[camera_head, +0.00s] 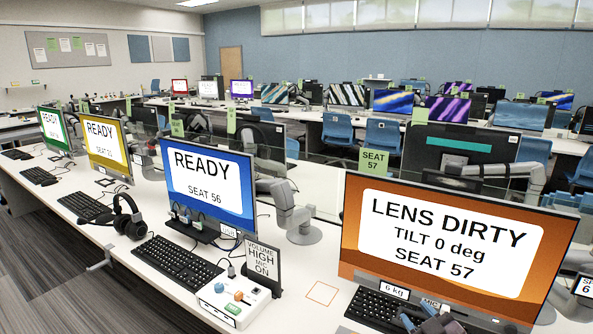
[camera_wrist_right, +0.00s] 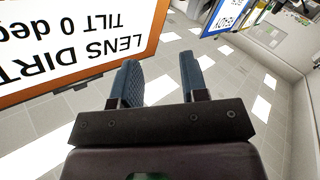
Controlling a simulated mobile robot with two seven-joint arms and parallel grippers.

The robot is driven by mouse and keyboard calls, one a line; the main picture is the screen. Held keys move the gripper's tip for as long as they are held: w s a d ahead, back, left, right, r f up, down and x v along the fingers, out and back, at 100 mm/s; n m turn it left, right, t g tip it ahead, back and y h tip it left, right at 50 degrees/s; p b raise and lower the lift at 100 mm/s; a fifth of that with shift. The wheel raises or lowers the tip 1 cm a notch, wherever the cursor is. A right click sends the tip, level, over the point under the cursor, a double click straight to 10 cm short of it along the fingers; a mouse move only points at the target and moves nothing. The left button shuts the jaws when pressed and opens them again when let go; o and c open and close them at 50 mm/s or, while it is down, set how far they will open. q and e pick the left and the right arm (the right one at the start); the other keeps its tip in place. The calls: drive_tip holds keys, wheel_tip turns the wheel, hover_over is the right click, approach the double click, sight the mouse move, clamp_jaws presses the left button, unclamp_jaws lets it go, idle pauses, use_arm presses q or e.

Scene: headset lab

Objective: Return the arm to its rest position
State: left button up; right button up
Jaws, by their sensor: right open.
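My right gripper (camera_head: 428,320) shows at the bottom edge of the head view, low in front of the orange Seat 57 monitor (camera_head: 352,240). In the right wrist view its two blue-grey ribbed fingers (camera_wrist_right: 162,80) stand apart with nothing between them. The monitor reads "LENS DIRTY, TILT 0 deg, SEAT 57"; it also shows upside down at the upper left of the wrist view (camera_wrist_right: 70,55). No contact between gripper and monitor is visible. Most of the right arm is out of frame. My left gripper is not in view.
The Seat 57 keyboard (camera_head: 372,308) lies beneath the monitor. To the left are a button box (camera_head: 232,305), a volume sign (camera_head: 262,265), a keyboard (camera_head: 178,262), a headset (camera_head: 128,215) and the blue Seat 56 monitor (camera_head: 208,185). A bare desk patch has an orange outlined square (camera_head: 322,293).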

drive_tip(key=s+d+f+m+g+h, duration=0.1)
drive_tip(key=s+f+m+g+h, duration=0.1)
drive_tip(key=s+f, duration=0.7)
drive_tip(key=s+d+f+m+g+h, duration=0.1)
drive_tip(key=s+f+m+g, duration=0.2)
drive_tip(key=s+f, duration=0.7)
drive_tip(key=s+m, duration=0.1)
drive_tip(key=s, duration=0.3)
drive_tip(key=shift+s+d+f+m+h, duration=0.2)
drive_tip(key=shift+s+d+m+h, duration=0.1)
drive_tip(key=shift+s+m+h, duration=0.1)
